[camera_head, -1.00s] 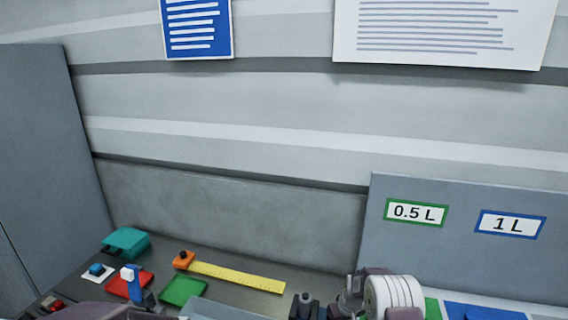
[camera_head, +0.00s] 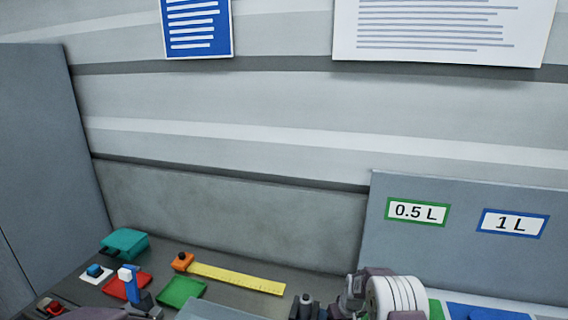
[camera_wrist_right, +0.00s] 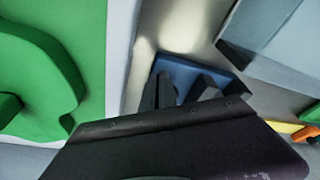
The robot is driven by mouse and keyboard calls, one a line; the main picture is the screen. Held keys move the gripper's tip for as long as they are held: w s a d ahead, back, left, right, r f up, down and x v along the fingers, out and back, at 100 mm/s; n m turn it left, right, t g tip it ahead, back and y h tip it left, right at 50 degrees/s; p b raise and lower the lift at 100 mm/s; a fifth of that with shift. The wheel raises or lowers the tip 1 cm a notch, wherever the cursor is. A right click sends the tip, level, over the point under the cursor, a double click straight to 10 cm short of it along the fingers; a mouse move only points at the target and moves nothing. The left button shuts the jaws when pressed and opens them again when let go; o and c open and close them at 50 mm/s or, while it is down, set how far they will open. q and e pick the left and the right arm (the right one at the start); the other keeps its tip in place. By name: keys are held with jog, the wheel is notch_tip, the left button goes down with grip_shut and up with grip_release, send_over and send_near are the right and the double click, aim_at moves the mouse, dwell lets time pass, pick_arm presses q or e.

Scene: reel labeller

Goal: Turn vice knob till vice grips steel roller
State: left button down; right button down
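In the right wrist view, my dark gripper body crosses the bottom, and dark upright pieces (camera_wrist_right: 180,92) rise just beyond it. I cannot tell whether these are my fingertips or parts of a fixture. Behind them is a blue part (camera_wrist_right: 225,75), possibly the vice. No vice knob can be made out. In the head view, a dark purple link at the bottom left edge looks like my left arm; its gripper is not visible.
On the dark bench lie a yellow ruler (camera_head: 240,278), a green pad (camera_head: 182,291), a red pad (camera_head: 115,284) and a teal block (camera_head: 125,242). A large green object (camera_wrist_right: 45,60) is close by in the wrist view.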

jog(key=shift+w+r, duration=0.2)
jog(key=shift+r, duration=0.05)
jog(key=shift+s+f, duration=0.1)
jog(key=shift+s, duration=0.1)
jog(key=shift+r+p, duration=0.35)
jog(key=shift+r, duration=0.05)
notch_tip(320, 180, up, 5)
jog(key=p, duration=0.3)
notch_tip(320, 180, down, 6)
jog(key=b, duration=0.4)
jog(key=shift+d+f+b, duration=0.15)
jog(key=shift+b, duration=0.2)
jog(key=shift+s, duration=0.1)
